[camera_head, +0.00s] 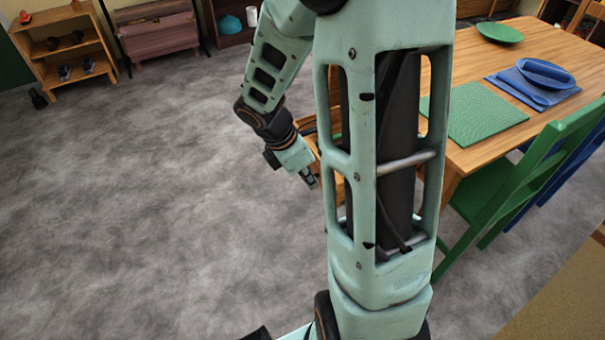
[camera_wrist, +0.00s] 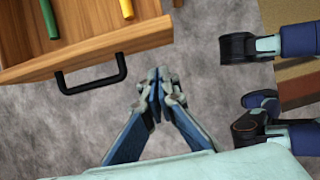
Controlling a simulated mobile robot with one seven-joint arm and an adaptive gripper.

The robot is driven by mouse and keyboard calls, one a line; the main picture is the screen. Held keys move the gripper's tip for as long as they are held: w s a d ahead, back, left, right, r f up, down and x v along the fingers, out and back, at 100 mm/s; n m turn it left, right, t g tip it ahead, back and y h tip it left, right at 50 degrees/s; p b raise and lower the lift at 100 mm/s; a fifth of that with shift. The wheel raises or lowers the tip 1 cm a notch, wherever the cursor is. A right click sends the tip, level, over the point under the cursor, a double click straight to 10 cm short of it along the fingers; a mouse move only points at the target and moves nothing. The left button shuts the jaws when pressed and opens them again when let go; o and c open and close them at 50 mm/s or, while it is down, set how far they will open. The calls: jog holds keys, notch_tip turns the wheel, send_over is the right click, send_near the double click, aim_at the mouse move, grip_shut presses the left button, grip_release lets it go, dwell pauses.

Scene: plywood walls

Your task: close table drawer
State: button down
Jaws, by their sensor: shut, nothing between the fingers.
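The table drawer (camera_wrist: 95,42) is pulled open in the wrist view, at the upper left. It is wooden with a black bar handle (camera_wrist: 93,80) on its front, and a green and a yellow item lie inside. My gripper (camera_wrist: 158,80) is shut and empty, just right of the handle and apart from it, over the floor. In the head view my gripper (camera_head: 312,182) is beside a small visible part of the drawer (camera_head: 328,180). My arm hides most of the drawer there. The wooden table (camera_head: 475,158) stands at the right.
A green chair (camera_head: 515,180) stands at the table's near side. A green mat (camera_head: 475,122), a blue plate (camera_head: 547,72) and a green plate (camera_head: 499,32) lie on the table. A wooden shelf (camera_head: 65,52) stands at the back left.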

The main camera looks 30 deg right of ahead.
jog(key=shift+w+d+r, duration=0.1)
jog(key=shift+d+r, duration=0.1)
jog(key=shift+d, duration=1.7)
jog(key=d+p, duration=1.1)
jog(key=d, duration=1.3)
jog(key=shift+w+p, duration=0.35)
jog(key=shift+w, duration=0.05)
